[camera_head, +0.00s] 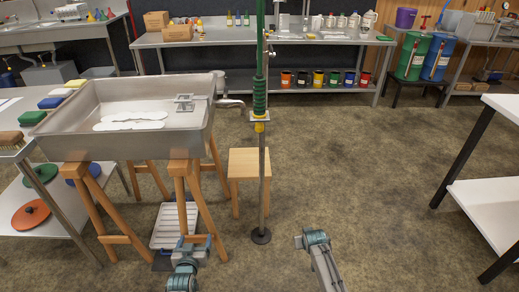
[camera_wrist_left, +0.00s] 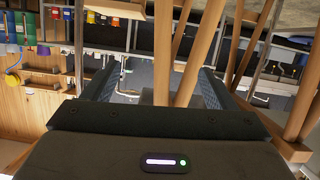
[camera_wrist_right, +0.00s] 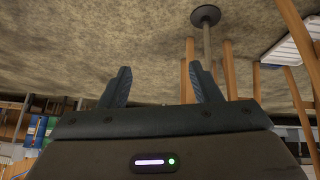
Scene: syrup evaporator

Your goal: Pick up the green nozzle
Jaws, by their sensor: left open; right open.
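A green coiled hose (camera_head: 260,95) hangs on an upright metal pole in the middle of the head view, with a yellow piece (camera_head: 259,126) at its lower end. I cannot clearly make out a separate green nozzle. My left gripper (camera_head: 194,240) is low in front of the sink's wooden legs, left of the pole. In the left wrist view its fingers (camera_wrist_left: 160,82) are apart, with wooden legs showing beyond them. My right gripper shows in the right wrist view (camera_wrist_right: 160,84), open, with bare floor between its fingers. Both grippers are empty.
A steel sink (camera_head: 118,145) stands on wooden trestles at left. A wooden stool (camera_head: 249,163) is behind the pole, whose round base (camera_head: 261,236) rests on the floor. A white slatted tray (camera_head: 165,230) lies under the sink. A white table (camera_head: 490,205) stands right; the floor between is clear.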

